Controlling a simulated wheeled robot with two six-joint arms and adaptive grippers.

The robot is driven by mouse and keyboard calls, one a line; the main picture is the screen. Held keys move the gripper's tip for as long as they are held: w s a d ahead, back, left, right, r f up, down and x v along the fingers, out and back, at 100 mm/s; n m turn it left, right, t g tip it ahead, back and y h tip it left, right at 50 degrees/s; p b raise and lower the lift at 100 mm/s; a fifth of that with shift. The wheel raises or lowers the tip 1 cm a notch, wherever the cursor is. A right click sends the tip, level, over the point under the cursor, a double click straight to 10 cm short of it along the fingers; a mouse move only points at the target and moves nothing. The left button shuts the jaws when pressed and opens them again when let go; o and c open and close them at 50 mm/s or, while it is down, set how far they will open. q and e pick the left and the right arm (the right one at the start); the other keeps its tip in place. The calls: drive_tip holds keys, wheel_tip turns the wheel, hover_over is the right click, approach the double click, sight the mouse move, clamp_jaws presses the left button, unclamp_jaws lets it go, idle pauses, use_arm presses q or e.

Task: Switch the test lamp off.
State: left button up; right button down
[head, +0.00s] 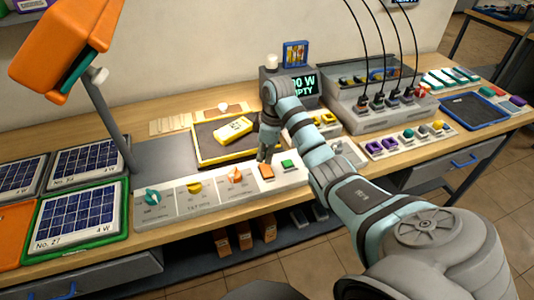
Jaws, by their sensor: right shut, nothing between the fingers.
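The test lamp (65,48) has a large orange head on a grey post at the left of the bench. Whether it is lit is hard to tell. A pale control panel (215,211) along the front edge carries a teal knob (152,197), a yellow knob (194,187), an orange knob (235,175), an orange button (267,171) and a green button (289,164). My right gripper (263,157) is shut and empty, pointing down just behind the orange button. Whether it touches the panel is unclear. My left gripper is out of view.
Solar panels (82,208) lie at the left. A dark tray (207,158) holds a yellow block (233,128) behind the panel. A display (303,84) is partly hidden by my right arm. A grey unit with cables (375,118) and a blue-rimmed tray (474,109) stand to the right.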

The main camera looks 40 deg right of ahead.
sight(265, 166)
drive_tip(key=shift+f+b, duration=0.5)
drive_tip(key=shift+f, duration=0.55)
idle(0.9)
drive_tip(key=shift+s, duration=0.1)
wheel_tip(265, 166, up, 7)
drive_tip(key=p, duration=0.8)
drive_tip(key=shift+r, duration=0.15)
